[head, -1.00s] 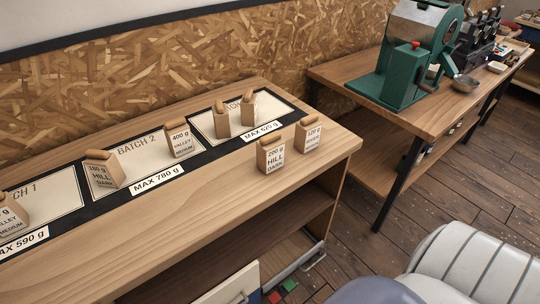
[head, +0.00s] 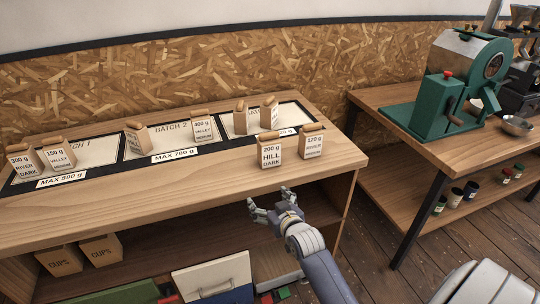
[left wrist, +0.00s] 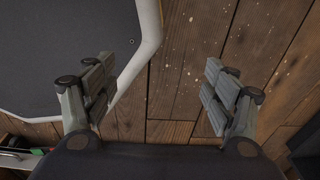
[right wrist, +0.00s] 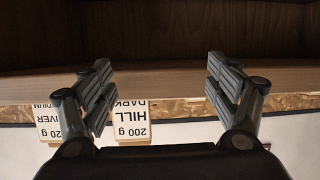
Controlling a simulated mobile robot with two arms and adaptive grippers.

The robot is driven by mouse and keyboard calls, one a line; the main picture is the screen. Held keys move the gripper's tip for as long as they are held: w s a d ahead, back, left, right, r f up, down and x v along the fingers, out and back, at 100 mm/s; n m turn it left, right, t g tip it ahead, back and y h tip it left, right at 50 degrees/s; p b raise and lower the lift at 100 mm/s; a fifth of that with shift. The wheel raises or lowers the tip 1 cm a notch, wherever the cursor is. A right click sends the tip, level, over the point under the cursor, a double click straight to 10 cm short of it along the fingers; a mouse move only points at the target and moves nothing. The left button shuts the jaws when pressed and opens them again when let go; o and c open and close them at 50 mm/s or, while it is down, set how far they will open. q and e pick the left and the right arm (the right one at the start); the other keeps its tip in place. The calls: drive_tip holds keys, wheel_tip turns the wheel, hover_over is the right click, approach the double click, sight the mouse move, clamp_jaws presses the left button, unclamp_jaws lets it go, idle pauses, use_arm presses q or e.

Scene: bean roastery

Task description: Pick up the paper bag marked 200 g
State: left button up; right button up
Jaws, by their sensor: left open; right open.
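Another bag, marked 200 g RIVER DARK (head: 22,165), stands on the Batch 1 field at the far left. My right gripper (head: 271,200) is open and empty, in front of and below the HILL bag, apart from it. In the right wrist view, the bench edge lies beyond its fingers (right wrist: 158,78). My left gripper (left wrist: 160,68) is open and empty above the floor.
A 120 g RIVER bag (head: 312,146) stands close to the right of the HILL bag. Several other bags stand on the black-bordered batch mat (head: 75,177). A second table with a green roaster (head: 445,105) is at right.

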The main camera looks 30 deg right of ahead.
drive_tip(key=shift+m+t+h, duration=0.3)
drive_tip(key=shift+t+h, duration=0.1)
drive_tip(key=shift+t, duration=0.3)
drive_tip(key=r, duration=0.2)
drive_tip(key=d+r, duration=0.1)
drive_tip(key=r, duration=0.1)
drive_tip(key=d+r, duration=0.1)
drive_tip(key=r, duration=0.1)
drive_tip(key=shift+w+r, duration=0.35)
drive_tip(key=shift+w, duration=0.05)
drive_tip(key=t+h, duration=0.1)
drive_tip(key=t, duration=0.1)
approach(270, 135)
drive_tip(key=shift+m, duration=0.4)
drive_tip(key=x, duration=0.5)
drive_tip(key=shift+w+a, duration=0.1)
drive_tip(key=shift+w, duration=0.1)
drive_tip(key=shift+d+p+x, duration=0.2)
drive_tip(key=shift+p+x, duration=0.45)
drive_tip(key=shift+x, duration=2.25)
use_arm(q)
drive_tip(key=shift+s+d+r, duration=0.15)
drive_tip(key=shift+s+r, duration=0.35)
drive_tip(key=shift+s, duration=0.25)
use_arm(e)
drive_tip(key=shift+f, duration=0.1)
drive_tip(key=c, duration=1.5)
drive_tip(key=shift+c, duration=0.6)
